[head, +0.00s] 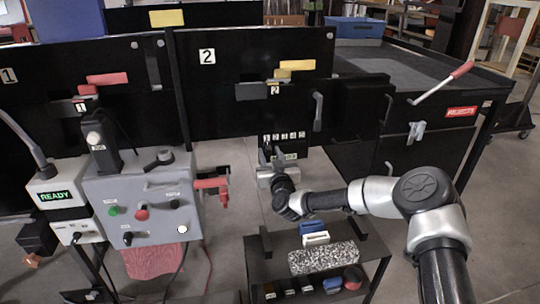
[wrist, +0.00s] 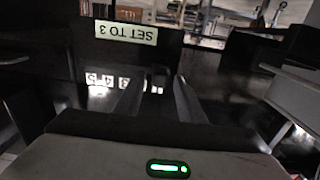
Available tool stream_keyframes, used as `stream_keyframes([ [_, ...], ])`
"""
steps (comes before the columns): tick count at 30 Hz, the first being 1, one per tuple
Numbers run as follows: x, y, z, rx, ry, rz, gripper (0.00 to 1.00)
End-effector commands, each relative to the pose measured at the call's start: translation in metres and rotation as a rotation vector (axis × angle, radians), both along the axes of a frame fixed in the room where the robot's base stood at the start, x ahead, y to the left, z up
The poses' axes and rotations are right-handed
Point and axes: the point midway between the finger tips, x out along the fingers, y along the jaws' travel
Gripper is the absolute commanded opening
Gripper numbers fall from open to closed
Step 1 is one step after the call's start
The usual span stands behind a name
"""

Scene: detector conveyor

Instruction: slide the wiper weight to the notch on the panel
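A black panel on a bench-side stand carries a row of numbers (head: 284,136) from 1 to 5. In the wrist view the numbers (wrist: 108,80) appear upside down, with 5, 4 and 3 readable at left of my fingers. A label reading SET TO 3 (wrist: 125,32) is above them, also upside down. A small dark block (wrist: 158,77), which looks like the wiper weight, shows between and beyond my fingertips. My gripper (head: 276,157) is in front of the panel. In the wrist view its two fingers (wrist: 157,92) are apart, with visible space between them. The notch is too dark to make out.
A low black shelf (head: 262,262) with a speckled block (head: 323,258) is below my arm. A black bench (head: 385,75) is behind right.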

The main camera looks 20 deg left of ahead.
Motion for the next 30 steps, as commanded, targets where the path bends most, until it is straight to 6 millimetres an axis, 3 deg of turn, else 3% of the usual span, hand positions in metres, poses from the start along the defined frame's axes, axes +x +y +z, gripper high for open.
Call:
stream_keyframes([
  [4, 0.0, 0.0, 0.0, 0.0, 0.0, 0.0, 0.34],
  [10, 0.0, 0.0, 0.0, 0.0, 0.0, 0.0, 0.01],
  [17, 0.001, -0.002, -0.001, 0.0, -0.001, 0.0, 0.0],
  [24, 0.025, -0.04, -0.004, -0.003, -0.008, -0.004, 0.0],
  [30, 0.034, -0.056, 0.0, 0.001, -0.003, -0.002, 0.0],
])
